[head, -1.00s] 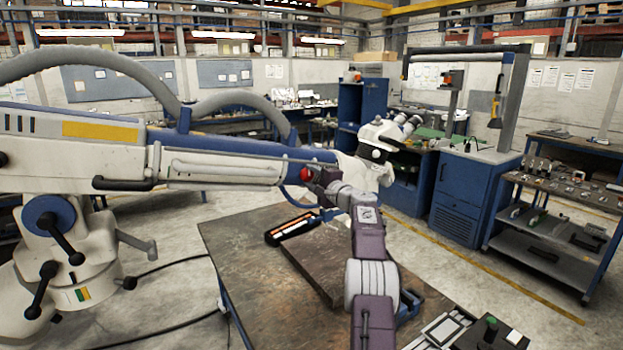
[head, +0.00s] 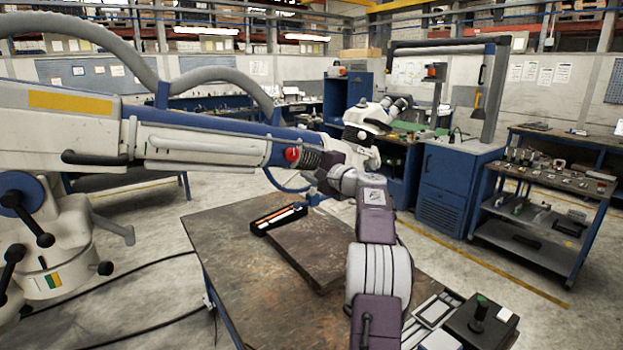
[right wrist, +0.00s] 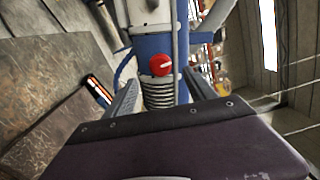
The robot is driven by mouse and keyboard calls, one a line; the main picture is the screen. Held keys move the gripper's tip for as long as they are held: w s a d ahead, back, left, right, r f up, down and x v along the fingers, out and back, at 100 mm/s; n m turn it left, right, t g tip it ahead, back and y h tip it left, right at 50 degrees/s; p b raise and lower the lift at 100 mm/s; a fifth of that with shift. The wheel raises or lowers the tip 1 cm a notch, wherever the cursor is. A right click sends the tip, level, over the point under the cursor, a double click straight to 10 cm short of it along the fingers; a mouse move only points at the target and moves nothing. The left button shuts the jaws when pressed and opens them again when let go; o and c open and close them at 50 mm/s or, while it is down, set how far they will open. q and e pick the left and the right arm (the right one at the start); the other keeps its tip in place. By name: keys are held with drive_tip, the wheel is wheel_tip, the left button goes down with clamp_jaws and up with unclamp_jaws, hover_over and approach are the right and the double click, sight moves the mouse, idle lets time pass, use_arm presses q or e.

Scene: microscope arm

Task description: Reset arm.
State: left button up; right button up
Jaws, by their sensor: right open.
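The microscope arm (head: 200,150), white and blue with a yellow stripe, reaches from its base at the left across the table, roughly level. A red knob (head: 292,154) sits near its outer end, with a dark ribbed bellows beyond it and the white microscope head (head: 368,125) at the tip. My right gripper (head: 325,168) is at the bellows, just past the knob. In the right wrist view its open fingers (right wrist: 160,95) lie either side of the bellows, with the red knob (right wrist: 160,65) just beyond; contact cannot be told. My left gripper is not in view.
The worn table (head: 215,250) below carries a dark slab (head: 315,250) and a tray of tools (head: 279,217). A box with a joystick (head: 480,315) is at the front right. Blue cabinets (head: 450,190) and a shelf cart (head: 530,225) stand behind at right. Cables lie on the left floor.

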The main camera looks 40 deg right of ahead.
drive_tip(key=shift+s+a, duration=0.1)
drive_tip(key=shift+s, duration=0.75)
drive_tip(key=s+a+f+n+g+y, duration=0.1)
drive_tip(key=a+f+n+g+y, duration=0.5)
drive_tip(key=a+f, duration=1.75)
drive_tip(key=s+a+f+n+g+h, duration=0.2)
drive_tip(key=s+a+f+n+g, duration=0.45)
drive_tip(key=s+a+f, duration=0.3)
drive_tip(key=s+a+f+n+g+h, duration=0.1)
drive_tip(key=s+a+f+n+g, duration=0.1)
drive_tip(key=s, duration=0.7)
drive_tip(key=s+a+f+n+g+h, duration=0.1)
drive_tip(key=s+a+f+n+g, duration=0.1)
drive_tip(key=s+f+n, duration=0.2)
drive_tip(key=s+n, duration=0.2)
drive_tip(key=s, duration=0.2)
drive_tip(key=shift+s+a+f, duration=0.35)
drive_tip(key=shift+s+f, duration=0.05)
